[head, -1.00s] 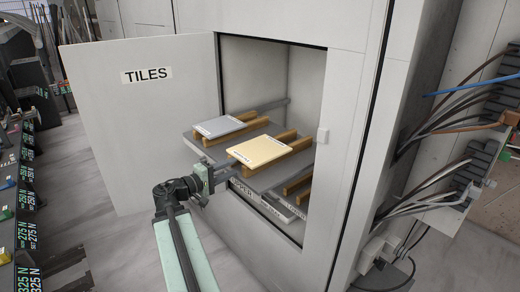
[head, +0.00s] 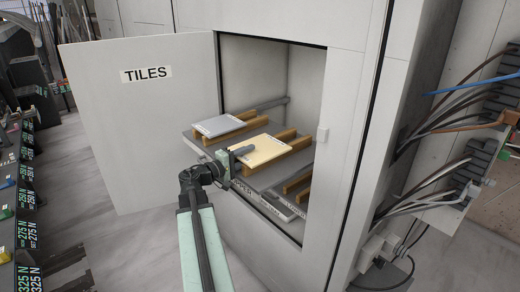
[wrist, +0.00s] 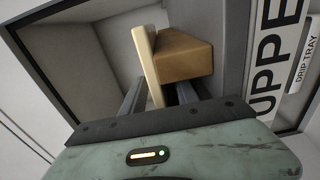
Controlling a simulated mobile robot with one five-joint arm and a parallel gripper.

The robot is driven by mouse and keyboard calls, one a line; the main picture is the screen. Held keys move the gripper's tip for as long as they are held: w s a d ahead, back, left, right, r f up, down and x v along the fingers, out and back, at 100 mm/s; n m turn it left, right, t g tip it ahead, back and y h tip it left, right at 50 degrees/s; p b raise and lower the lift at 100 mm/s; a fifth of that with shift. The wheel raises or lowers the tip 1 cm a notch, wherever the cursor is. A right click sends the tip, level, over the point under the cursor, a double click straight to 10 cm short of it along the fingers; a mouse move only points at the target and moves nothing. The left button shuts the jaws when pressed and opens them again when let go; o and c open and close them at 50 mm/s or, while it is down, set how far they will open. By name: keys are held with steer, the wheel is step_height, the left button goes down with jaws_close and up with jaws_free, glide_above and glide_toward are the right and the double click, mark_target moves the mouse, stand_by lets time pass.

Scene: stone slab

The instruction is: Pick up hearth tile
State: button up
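A cream tile (head: 262,149) lies flat on wooden bearers inside the open cabinet. A grey tile (head: 219,125) lies on bearers behind and left of it. Their small labels are unreadable, so I cannot tell which is the hearth tile. My gripper (head: 243,153) is at the cream tile's front left edge, one finger showing above its top face. In the wrist view the cream tile (wrist: 151,62) shows edge-on between the two open fingers of my gripper (wrist: 158,92). A gap shows on the bearer side; contact on the other side is unclear. The lower finger is hidden in the head view.
A wooden bearer (wrist: 182,56) sits directly under the cream tile, close to the lower finger. The cabinet door (head: 140,95), marked TILES, stands open at left. The drip tray (head: 283,209) lies below the shelf; the cabinet's right frame is near.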

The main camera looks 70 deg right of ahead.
jaws_close()
stand_by(1.4)
